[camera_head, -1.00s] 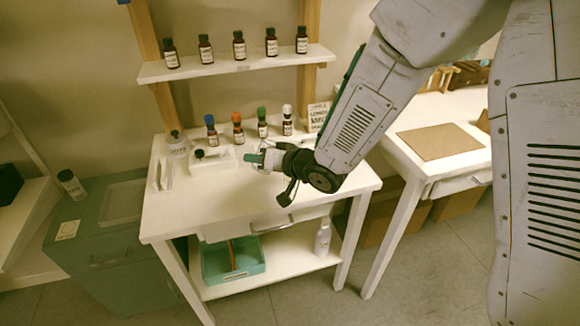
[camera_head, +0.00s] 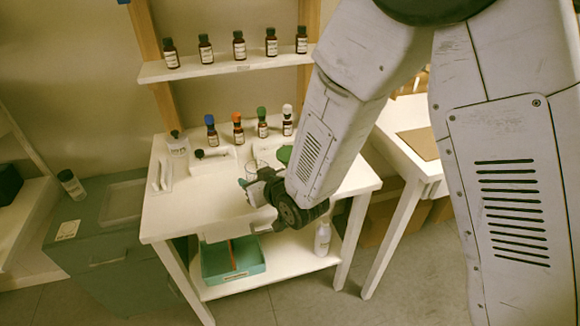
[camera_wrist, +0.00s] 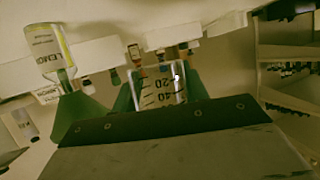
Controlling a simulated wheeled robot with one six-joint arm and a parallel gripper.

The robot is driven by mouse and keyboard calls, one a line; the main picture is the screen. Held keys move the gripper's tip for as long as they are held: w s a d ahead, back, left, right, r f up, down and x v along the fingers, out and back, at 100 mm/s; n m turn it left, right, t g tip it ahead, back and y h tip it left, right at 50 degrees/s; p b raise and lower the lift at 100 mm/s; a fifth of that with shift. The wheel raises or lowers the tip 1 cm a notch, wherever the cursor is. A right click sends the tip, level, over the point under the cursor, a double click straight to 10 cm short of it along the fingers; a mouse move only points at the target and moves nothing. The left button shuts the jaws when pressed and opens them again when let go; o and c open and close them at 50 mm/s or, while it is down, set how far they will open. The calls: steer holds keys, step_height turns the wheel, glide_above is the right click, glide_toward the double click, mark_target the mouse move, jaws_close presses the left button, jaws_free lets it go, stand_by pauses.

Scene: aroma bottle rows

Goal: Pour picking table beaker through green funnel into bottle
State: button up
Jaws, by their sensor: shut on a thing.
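My gripper (camera_head: 256,188) is shut on a clear graduated beaker (camera_wrist: 160,90), low over the front right of the white table. In the wrist view its green fingers (camera_wrist: 196,88) stand on both sides of the beaker. That view is upside down, and the beaker looks about upright; its contents are unclear. A clear bottle (camera_wrist: 44,50) with a lemon label stands at the left of the wrist view, apart from the beaker. The green funnel (camera_wrist: 78,115) sits at its mouth. In the head view the funnel (camera_head: 284,154) shows behind my arm, which hides the bottle.
Bottles with blue, orange, green (camera_head: 262,122) and white caps stand at the table's back. More bottles line the shelf (camera_head: 235,63) above. A white holder (camera_head: 210,160) and a small jar (camera_head: 177,145) are at left. The table's front left is clear.

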steer(key=shift+s+a+f, duration=0.1)
steer(key=shift+f, duration=0.05)
steer(key=s+a+r, duration=0.3)
steer(key=r, duration=0.2)
steer(key=shift+s+a, duration=0.2)
steer(key=shift+a, duration=0.1)
stand_by(0.4)
stand_by(0.3)
